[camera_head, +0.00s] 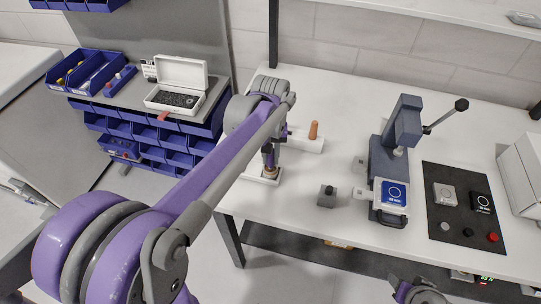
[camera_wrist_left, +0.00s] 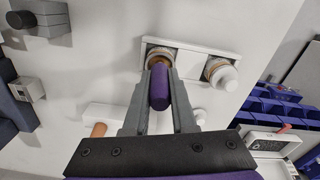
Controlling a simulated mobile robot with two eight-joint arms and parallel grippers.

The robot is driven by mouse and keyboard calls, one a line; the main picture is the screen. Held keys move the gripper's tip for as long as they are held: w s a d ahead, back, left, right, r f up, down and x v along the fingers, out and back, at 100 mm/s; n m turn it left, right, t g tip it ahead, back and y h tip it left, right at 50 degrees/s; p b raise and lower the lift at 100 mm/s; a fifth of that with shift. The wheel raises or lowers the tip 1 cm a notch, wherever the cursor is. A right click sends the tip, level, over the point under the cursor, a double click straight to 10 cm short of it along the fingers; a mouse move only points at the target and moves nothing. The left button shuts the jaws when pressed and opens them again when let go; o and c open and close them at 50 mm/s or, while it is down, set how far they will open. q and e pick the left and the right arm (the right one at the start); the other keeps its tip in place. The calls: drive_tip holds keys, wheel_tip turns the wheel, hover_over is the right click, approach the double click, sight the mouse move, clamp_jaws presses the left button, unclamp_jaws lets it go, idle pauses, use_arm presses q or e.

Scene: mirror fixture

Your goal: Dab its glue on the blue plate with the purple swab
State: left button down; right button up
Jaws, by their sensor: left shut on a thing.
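My left gripper (camera_head: 270,158) reaches down over a white holder (camera_head: 261,179) on the table. In the left wrist view my left gripper (camera_wrist_left: 160,90) is shut on the purple swab (camera_wrist_left: 158,88). The swab's far end is over or in a round brown-rimmed pot (camera_wrist_left: 160,53) in the holder; I cannot tell whether it touches inside. A second pot with a white top (camera_wrist_left: 223,74) sits beside it. The blue plate (camera_head: 394,192) lies in the fixture at the foot of the grey press. My right gripper (camera_head: 420,293) shows only partly at the bottom edge.
The grey lever press (camera_head: 396,135) stands behind the blue plate. A dark mat (camera_head: 463,170) to its right bears a grey plate (camera_head: 445,195) and a black plate (camera_head: 482,203). An orange peg (camera_head: 313,130) and a small grey block (camera_head: 327,196) stand between holder and press.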

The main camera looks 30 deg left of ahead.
idle(0.3)
use_arm(q)
drive_tip(key=shift+r+p, duration=1.65)
drive_tip(key=shift+r, duration=1.85)
drive_tip(key=shift+w, duration=0.1)
use_arm(e)
drive_tip(key=shift+t, duration=0.3)
drive_tip(key=w+r, duration=0.1)
drive_tip(key=r, duration=0.2)
drive_tip(key=w+r, duration=0.1)
drive_tip(key=shift+w+r, duration=0.35)
drive_tip(key=shift+r, duration=0.05)
drive_tip(key=shift+s, duration=0.15)
